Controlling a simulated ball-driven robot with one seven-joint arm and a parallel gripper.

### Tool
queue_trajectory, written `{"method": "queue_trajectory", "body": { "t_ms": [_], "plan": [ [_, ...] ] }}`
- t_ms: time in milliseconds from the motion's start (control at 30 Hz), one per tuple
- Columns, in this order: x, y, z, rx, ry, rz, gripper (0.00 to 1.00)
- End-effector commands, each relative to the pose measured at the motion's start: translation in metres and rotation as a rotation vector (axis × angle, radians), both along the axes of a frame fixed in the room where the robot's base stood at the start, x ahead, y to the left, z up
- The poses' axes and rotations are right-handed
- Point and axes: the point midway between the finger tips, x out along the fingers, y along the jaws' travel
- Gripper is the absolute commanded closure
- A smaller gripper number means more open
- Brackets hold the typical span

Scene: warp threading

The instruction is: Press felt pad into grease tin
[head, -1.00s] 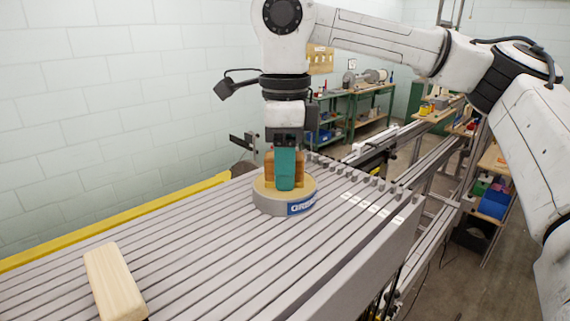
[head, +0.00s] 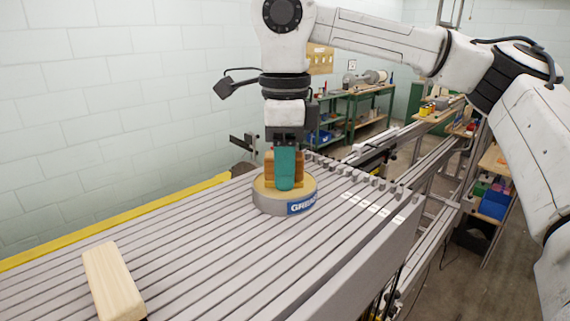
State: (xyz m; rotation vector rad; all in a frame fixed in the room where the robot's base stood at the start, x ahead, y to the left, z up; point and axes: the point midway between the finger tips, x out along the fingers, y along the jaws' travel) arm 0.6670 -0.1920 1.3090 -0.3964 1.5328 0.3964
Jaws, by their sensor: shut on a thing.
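The grease tin (head: 268,204) is a low, round grey tin with a blue label and a tan top face. It stands on the slatted grey surface in the middle of the head view. My gripper (head: 285,172) points straight down over it, with a teal finger in front. It is shut on an orange-brown block, which I take to be the felt pad (head: 269,168). The pad's lower end is at the tin's tan top and appears to touch it. The teal finger hides much of the pad, so I cannot tell how deep it sits.
A row of small pegs lines the far right edge. A yellow rail (head: 120,218) runs along the left edge. Slats between block and tin are clear.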

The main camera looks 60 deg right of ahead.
Motion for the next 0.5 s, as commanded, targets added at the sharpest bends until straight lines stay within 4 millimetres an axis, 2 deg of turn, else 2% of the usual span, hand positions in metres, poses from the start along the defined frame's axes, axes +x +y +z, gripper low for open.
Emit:
{"method": "queue_trajectory", "body": {
  "t_ms": [333, 500],
  "plan": [
    [-0.0006, -0.0001, -0.0022, 0.0, 0.004, 0.001, 0.86],
    [-0.0006, -0.0002, 0.006, -0.001, 0.004, 0.0, 0.86]
  ]
}}
